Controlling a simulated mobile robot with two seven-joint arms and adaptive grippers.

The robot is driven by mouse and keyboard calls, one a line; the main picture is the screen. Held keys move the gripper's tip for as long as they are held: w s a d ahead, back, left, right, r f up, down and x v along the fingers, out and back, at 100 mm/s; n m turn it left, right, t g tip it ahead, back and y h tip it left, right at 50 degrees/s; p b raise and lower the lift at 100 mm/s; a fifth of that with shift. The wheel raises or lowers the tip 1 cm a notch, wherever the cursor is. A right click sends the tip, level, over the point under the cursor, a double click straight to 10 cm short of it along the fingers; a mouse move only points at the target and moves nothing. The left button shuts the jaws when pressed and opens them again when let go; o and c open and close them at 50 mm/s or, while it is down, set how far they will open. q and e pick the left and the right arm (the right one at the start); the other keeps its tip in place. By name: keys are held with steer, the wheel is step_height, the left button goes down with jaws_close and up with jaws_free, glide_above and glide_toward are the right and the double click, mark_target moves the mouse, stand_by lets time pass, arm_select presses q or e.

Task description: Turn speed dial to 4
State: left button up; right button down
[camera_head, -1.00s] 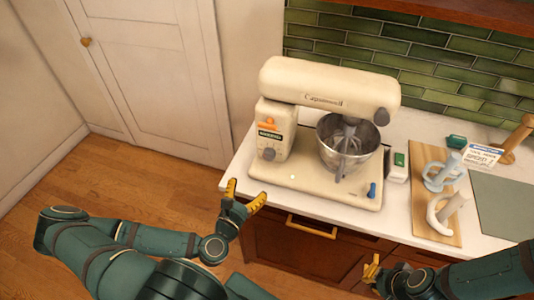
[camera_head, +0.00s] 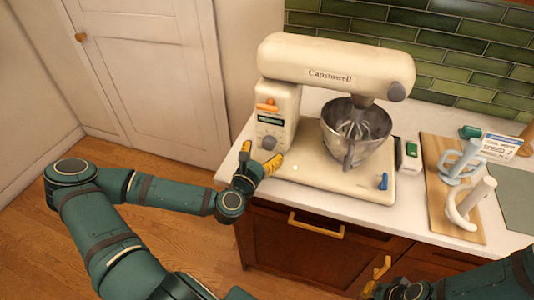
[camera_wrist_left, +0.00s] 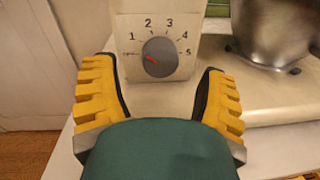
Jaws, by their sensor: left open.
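The cream stand mixer (camera_head: 330,68) stands on the counter. Its grey speed dial (camera_head: 269,143) is low on the front of the column. In the left wrist view the dial (camera_wrist_left: 159,57) is ringed by the numbers 1 to 5. Its red pointer faces left, below the 1. My left gripper (camera_head: 261,154) is open in front of the dial. In the wrist view its yellow fingers lie on either side of the dial, apart from it. My right gripper (camera_head: 378,276) is low at the counter front, partly seen; its jaw state is unclear.
The steel bowl (camera_head: 366,147) is right of the column. An orange lever (camera_head: 267,106) and small display (camera_head: 270,120) sit above the dial. A blue knob (camera_head: 383,181) is on the base. A wooden board (camera_head: 440,205) with white and pale blue attachments lies further right.

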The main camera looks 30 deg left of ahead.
mark_target(269, 144)
arm_select(q)
steer(key=shift+w+a, duration=0.1)
steer(key=shift+w, duration=0.6)
steer(key=shift+w+a, duration=0.15)
steer(key=shift+w, duration=0.6)
steer(key=c, duration=1.2)
steer(key=shift+c, duration=0.2)
